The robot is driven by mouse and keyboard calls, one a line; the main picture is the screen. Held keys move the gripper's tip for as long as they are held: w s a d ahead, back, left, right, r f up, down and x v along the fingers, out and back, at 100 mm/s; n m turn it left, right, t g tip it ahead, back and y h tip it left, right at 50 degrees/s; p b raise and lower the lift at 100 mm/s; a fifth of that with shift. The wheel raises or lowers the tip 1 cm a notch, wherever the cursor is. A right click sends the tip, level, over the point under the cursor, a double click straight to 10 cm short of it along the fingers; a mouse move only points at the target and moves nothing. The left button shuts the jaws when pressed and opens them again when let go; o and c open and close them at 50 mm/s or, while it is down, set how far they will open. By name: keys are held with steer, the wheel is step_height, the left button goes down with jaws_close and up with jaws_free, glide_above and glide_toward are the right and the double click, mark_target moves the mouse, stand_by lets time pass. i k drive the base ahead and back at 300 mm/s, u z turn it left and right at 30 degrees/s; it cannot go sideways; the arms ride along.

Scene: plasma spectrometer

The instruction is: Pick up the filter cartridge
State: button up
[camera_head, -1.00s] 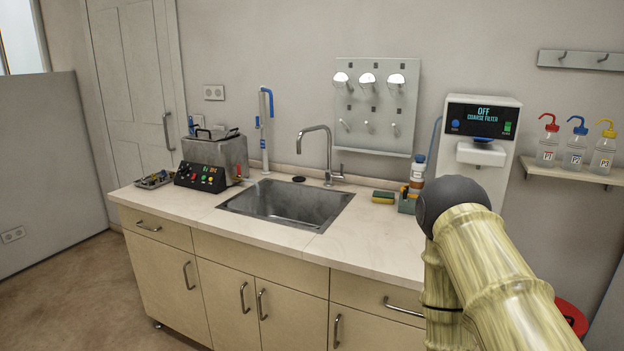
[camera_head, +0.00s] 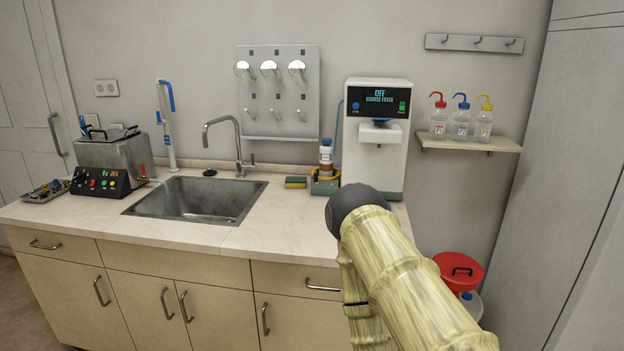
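No part in view can be surely told as the filter cartridge. A white dispenser unit (camera_head: 377,148) stands at the right end of the counter, its dark screen reading "OFF" and what looks like "COARSE FILTER". A small blue part (camera_head: 380,121) sits above its white ledge. My arm, pale yellow with a dark round joint, rises in front of the unit's lower part. My gripper is out of view.
A sink (camera_head: 196,198) is set in the counter (camera_head: 285,222). A heated bath (camera_head: 115,163) and a small metal tray (camera_head: 45,191) lie left. Wash bottles stand on a wall shelf (camera_head: 468,141) at right. A red-lidded bin (camera_head: 459,268) stands on the floor beside the counter.

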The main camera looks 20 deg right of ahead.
mark_target(326, 151)
steer(key=u, duration=0.4)
steer(key=i, duration=1.3)
steer(key=z, duration=0.7)
